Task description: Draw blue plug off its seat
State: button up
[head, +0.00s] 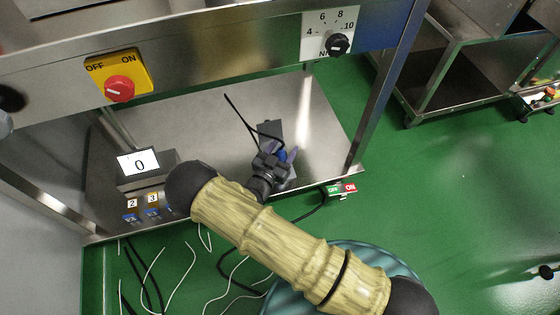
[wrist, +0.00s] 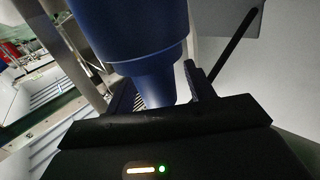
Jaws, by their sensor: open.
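The blue plug (wrist: 130,32) fills the upper middle of the wrist view, a broad cylinder that narrows toward my gripper. In the head view only a small patch of blue (head: 282,155) shows at my gripper's end, over the steel shelf. My gripper (head: 279,157) is open around or right beside the plug's narrow part. One dark finger (wrist: 194,80) stands just right of the plug in the wrist view. Whether the fingers touch the plug cannot be told. The plug's seat is not clearly visible.
A box with a display reading 0 (head: 138,163) stands on the steel shelf (head: 215,125) at left, with numbered blue parts (head: 152,212) before it. A yellow switch (head: 118,78) is on the panel above. Cables lie on the floor.

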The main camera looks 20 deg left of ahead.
jog(key=shift+s, duration=0.1)
jog(key=c, duration=1.1)
jog(key=shift+r, duration=0.1)
jog(key=r+p, duration=0.2)
jog(key=r, duration=0.1)
jog(key=r+p, duration=0.2)
jog(key=r, duration=0.1)
jog(key=r+p, duration=0.2)
jog(key=r, duration=0.1)
jog(key=shift+a+r, duration=0.25)
jog(key=shift+d+r, duration=0.15)
jog(key=shift+d, duration=0.2)
jog(key=shift+a, duration=0.15)
